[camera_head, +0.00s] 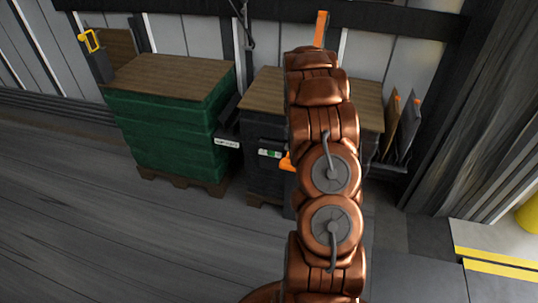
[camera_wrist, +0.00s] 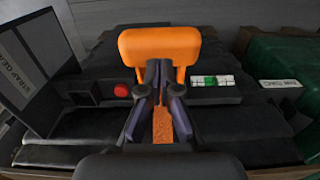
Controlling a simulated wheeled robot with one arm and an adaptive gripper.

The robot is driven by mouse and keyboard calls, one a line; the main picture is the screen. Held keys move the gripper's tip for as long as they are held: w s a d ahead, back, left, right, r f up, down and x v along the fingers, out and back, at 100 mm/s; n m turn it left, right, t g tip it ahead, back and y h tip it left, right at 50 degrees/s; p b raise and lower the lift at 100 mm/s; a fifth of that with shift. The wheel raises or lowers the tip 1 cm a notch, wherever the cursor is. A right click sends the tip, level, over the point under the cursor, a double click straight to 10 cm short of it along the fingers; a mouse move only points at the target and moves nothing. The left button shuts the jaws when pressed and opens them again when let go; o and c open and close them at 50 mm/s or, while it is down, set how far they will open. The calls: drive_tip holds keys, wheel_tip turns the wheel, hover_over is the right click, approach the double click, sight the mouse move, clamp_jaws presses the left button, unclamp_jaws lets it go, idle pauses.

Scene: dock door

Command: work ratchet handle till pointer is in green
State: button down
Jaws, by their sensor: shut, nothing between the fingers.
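The orange ratchet handle (camera_wrist: 160,43) shows in the wrist view as a wide block with two side legs. My gripper (camera_wrist: 160,72) is shut and empty right at the handle's lower edge, between its legs. I cannot tell whether the fingers touch it. An orange strip (camera_wrist: 163,125) shows between and below the fingers. The gauge (camera_wrist: 212,80), white with a green middle, lies right of the handle. It also shows in the head view (camera_head: 270,154). Its pointer is too small to make out. In the head view my arm hides the gripper and most of the handle area.
A red button (camera_wrist: 121,90) sits left of my fingers on the dark unit. A white label (camera_wrist: 281,83) is right of the gauge. A green-wrapped pallet stack (camera_head: 165,135) stands left in the head view. Open floor (camera_head: 90,220) lies in front.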

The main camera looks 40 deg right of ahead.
idle(0.3)
drive_tip(key=shift+r+p, duration=0.3)
drive_tip(key=shift+r, duration=2.25)
drive_tip(key=s+a+r+n+p, duration=0.3)
drive_tip(key=s+a+r, duration=0.2)
drive_tip(key=a+r, duration=0.6)
drive_tip(key=s+a+r+n+p, duration=0.2)
drive_tip(key=s+a+r, duration=0.2)
drive_tip(key=a+r, duration=0.7)
drive_tip(key=s+a+r+n+g+p, duration=0.1)
drive_tip(key=s+a+r+n+p, duration=0.1)
drive_tip(key=s+a, duration=0.6)
drive_tip(key=s+a+r+n+p, duration=0.2)
drive_tip(key=s+a+n, duration=0.2)
drive_tip(key=s+a, duration=0.4)
drive_tip(key=shift+s+r+g+p, duration=0.35)
drive_tip(key=shift+s+g+p, duration=0.05)
drive_tip(key=shift+s, duration=2.2)
